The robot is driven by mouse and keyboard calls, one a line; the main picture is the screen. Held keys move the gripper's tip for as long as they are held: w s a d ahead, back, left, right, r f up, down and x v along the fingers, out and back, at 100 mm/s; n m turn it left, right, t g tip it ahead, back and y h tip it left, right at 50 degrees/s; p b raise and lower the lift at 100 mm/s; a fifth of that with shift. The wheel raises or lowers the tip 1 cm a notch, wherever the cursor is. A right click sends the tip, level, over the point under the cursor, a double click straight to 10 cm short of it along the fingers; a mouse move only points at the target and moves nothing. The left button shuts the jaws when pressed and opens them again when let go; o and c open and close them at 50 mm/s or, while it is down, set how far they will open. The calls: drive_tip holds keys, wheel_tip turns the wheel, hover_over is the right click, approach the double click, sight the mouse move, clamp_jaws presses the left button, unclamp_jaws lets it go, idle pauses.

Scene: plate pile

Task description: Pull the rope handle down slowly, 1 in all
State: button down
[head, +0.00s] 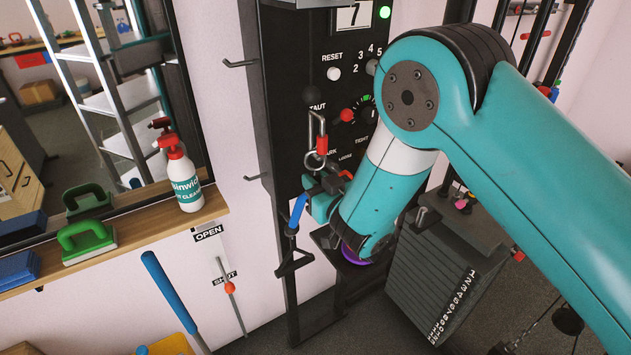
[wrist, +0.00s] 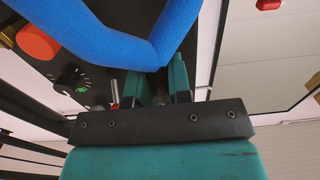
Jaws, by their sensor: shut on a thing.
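The rope handle (head: 298,210) has a blue grip and hangs at the front of the black machine, below a metal ring and a red-sleeved hook. It fills the top of the wrist view as a bent, V-shaped blue foam grip (wrist: 110,52). My gripper (head: 318,188) is at the handle, just below the ring. In the wrist view my gripper (wrist: 150,88) is shut on the blue grip near its bend. My arm hides part of the handle and machine in the head view.
The black panel (head: 338,75) carries a display reading 7, a lit green lamp, a white reset button and a red knob (head: 346,115). A weight stack (head: 440,270) stands at right. A shelf (head: 120,240) with a spray bottle (head: 180,172) is at left.

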sight(315, 152)
drive_tip(key=shift+r, duration=0.2)
drive_tip(key=shift+r+p, duration=1.1)
drive_tip(key=shift+p, duration=0.1)
drive_tip(key=shift+r+p, duration=2.35)
